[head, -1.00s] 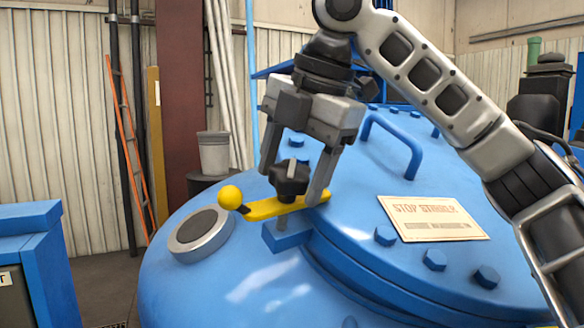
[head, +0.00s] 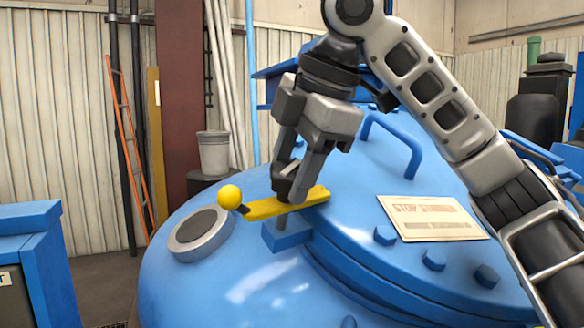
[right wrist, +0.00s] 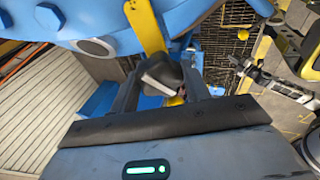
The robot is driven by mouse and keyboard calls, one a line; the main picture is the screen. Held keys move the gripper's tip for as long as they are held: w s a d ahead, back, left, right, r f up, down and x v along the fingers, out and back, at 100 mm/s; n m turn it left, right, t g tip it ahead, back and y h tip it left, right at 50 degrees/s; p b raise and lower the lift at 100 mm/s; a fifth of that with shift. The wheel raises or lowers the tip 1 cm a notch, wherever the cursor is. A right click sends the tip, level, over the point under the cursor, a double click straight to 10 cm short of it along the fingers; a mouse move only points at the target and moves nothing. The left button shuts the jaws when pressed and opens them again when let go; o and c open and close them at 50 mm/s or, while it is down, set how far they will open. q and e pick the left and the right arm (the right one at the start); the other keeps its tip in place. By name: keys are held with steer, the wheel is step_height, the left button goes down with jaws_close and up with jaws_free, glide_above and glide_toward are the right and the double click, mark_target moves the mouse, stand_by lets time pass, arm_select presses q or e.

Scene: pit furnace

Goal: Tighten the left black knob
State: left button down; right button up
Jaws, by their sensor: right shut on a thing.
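The black knob (head: 282,180) sits on top of the yellow lever (head: 262,209) at the rim of the blue furnace lid. My right gripper (head: 293,188) reaches down from above and is shut on this knob. Its fingers hide much of the knob in the head view. In the right wrist view the knob (right wrist: 163,73) shows between the two fingers, with the yellow lever (right wrist: 148,28) running under it. The lever's yellow ball end (head: 230,197) points left. My left gripper is in neither view.
The blue furnace lid (head: 350,230) carries a handle (head: 412,150), several bolts and a sign plate (head: 432,218) right of the knob. A round grey-rimmed port (head: 200,233) lies left of the lever. A blue cabinet (head: 40,250) stands at the far left.

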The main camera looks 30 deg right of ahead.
steer(key=m+t, duration=0.1)
steer(key=m, duration=0.4)
steer(key=shift+m, duration=0.4)
steer(key=shift+r, duration=0.1)
steer(key=o, duration=1)
steer(key=v, duration=1.6)
steer(key=shift+a, duration=0.25)
